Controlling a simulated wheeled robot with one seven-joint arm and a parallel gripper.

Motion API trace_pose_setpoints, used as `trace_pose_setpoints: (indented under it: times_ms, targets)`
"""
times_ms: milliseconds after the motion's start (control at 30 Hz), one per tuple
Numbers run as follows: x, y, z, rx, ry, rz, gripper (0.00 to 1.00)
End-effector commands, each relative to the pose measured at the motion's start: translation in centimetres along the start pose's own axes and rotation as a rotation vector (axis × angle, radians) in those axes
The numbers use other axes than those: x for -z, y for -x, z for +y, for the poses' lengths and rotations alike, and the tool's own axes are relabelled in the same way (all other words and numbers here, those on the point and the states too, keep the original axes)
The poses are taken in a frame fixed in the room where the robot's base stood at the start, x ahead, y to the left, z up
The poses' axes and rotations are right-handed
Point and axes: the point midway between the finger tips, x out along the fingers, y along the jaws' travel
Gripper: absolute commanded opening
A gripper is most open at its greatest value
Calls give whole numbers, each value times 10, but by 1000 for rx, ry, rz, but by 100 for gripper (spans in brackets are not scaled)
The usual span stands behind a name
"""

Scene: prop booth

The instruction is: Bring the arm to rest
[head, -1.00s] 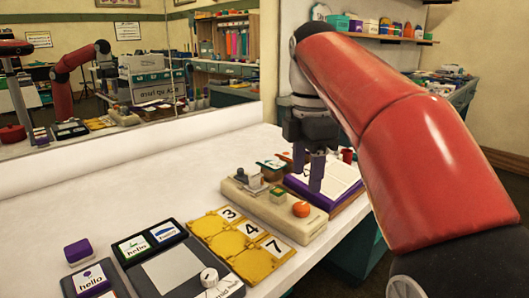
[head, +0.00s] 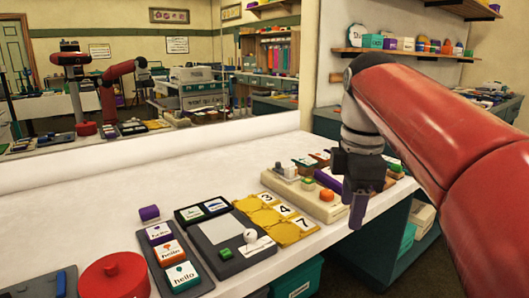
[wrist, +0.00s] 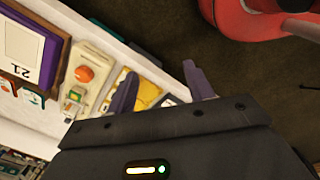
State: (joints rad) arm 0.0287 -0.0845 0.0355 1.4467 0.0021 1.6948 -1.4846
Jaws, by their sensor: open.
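My gripper (head: 360,205) hangs at the end of my red arm, near the front edge of the white table (head: 90,215), with its fingers pointing down. In the wrist view its two fingers (wrist: 160,88) stand apart with nothing between them. Past the fingers, that view shows part of the table top and the dark floor. In the head view my gripper is just right of the cream board (head: 310,200) with the orange knob (head: 327,195), and it covers part of the purple-edged book behind it.
Open floor lies in front, beside shelves (head: 395,235).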

Motion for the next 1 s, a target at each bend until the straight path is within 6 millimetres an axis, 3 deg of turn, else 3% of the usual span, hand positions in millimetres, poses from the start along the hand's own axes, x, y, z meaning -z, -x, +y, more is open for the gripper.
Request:
trace_pose_setpoints:
  times_ms: [367, 700, 833, 1000]
  targets:
    - [-5, -46, -54, -138, -514, 43, 52]
    - [-14, -146, -135, -288, -1280, 253, 52]
    - [-15, -167, -148, -302, -1423, 311, 52]
    - [-16, -174, -152, -304, -1473, 331, 52]
